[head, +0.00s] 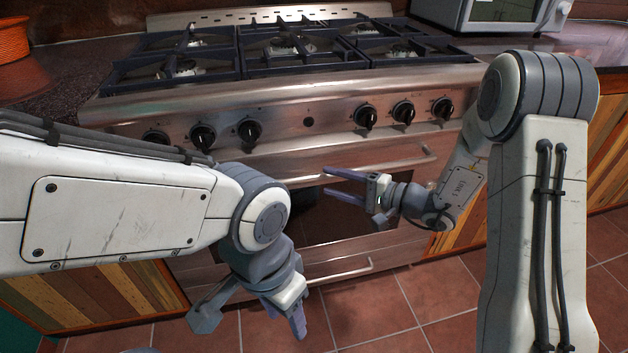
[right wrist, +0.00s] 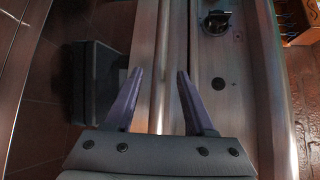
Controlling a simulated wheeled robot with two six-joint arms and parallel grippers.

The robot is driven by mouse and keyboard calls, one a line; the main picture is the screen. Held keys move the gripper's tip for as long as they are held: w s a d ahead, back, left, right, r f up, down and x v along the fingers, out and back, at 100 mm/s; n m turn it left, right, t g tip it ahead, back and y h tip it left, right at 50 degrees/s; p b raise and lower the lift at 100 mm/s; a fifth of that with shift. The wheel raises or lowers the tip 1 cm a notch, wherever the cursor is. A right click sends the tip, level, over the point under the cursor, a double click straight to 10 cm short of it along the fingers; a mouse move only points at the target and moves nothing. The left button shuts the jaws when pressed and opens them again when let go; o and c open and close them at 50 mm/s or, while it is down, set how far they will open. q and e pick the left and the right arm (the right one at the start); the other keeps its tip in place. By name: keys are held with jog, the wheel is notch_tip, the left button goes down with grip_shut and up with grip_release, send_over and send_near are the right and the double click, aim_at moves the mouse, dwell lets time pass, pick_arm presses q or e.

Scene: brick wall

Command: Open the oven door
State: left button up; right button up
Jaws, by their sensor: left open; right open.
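The steel oven (head: 310,165) stands ahead with its door shut. The door's dark window (head: 325,222) is partly hidden by my arms. The door's long bar handle (head: 405,163) crosses below the knobs, and it shows upright in the right wrist view (right wrist: 161,60). My right gripper (head: 325,181) is open in front of the door, near the handle. In the right wrist view its fingers (right wrist: 158,72) point at the handle, which lines up with the gap between them. I cannot tell whether they touch it. My left gripper (head: 297,322) is open, low over the floor, away from the handle.
Several black knobs (head: 366,116) line the panel above the door, below the burner grates (head: 290,45). A lower drawer handle (head: 345,273) sits beneath the window. A microwave (head: 490,14) stands on the right counter. Tiled floor (head: 385,310) in front is clear.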

aim_at(320, 179)
jog(key=x, duration=0.5)
jog(key=shift+a, duration=0.25)
grip_shut()
jog(key=shift+f, duration=0.1)
dwell(1.1)
